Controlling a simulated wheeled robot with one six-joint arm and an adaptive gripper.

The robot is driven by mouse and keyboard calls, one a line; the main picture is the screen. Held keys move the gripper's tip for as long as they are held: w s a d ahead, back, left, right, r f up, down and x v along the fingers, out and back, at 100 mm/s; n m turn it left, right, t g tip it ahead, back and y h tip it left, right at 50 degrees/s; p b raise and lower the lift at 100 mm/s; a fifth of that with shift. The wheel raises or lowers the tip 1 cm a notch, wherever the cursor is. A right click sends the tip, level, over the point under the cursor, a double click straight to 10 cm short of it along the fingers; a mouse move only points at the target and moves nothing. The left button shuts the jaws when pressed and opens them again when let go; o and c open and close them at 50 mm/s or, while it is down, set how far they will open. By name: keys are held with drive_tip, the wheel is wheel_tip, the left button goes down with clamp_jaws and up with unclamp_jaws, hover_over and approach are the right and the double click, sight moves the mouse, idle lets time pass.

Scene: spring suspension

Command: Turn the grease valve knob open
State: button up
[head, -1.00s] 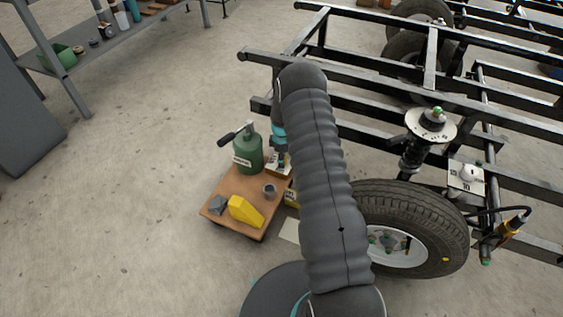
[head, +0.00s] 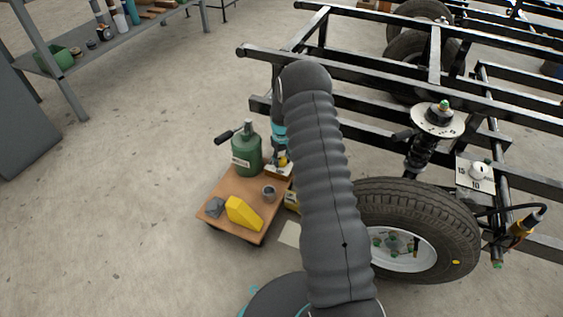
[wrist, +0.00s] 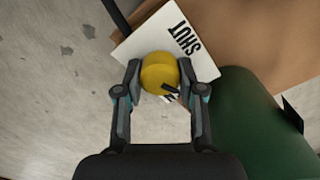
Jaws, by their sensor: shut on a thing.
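The grease valve knob (wrist: 160,72) is yellow and round with a dark mark on its lower right edge in the wrist view. It sits over a white plate (wrist: 207,62) that reads "SHUT"; other dark marks by the knob are partly hidden. My gripper (wrist: 160,80) has a finger on each side of the knob and is shut on it. In the head view the knob (head: 283,161) is a small yellow spot at the cart's far right corner, below my gripper (head: 281,153), which my arm partly hides.
A green canister (head: 246,150) stands close beside the gripper on the wooden cart (head: 228,190). The cart also holds a yellow block (head: 242,213), a grey cup (head: 268,193) and a grey lump (head: 215,207). The black frame (head: 350,75) and a tire (head: 440,215) lie to the right.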

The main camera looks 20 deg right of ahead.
sight(282, 158)
drive_tip(key=shift+m+b, duration=0.4)
drive_tip(key=shift+m, duration=1.5)
drive_tip(key=o, duration=1.1)
drive_tip(key=shift+o, duration=0.2)
wheel_tip(282, 158, up, 12)
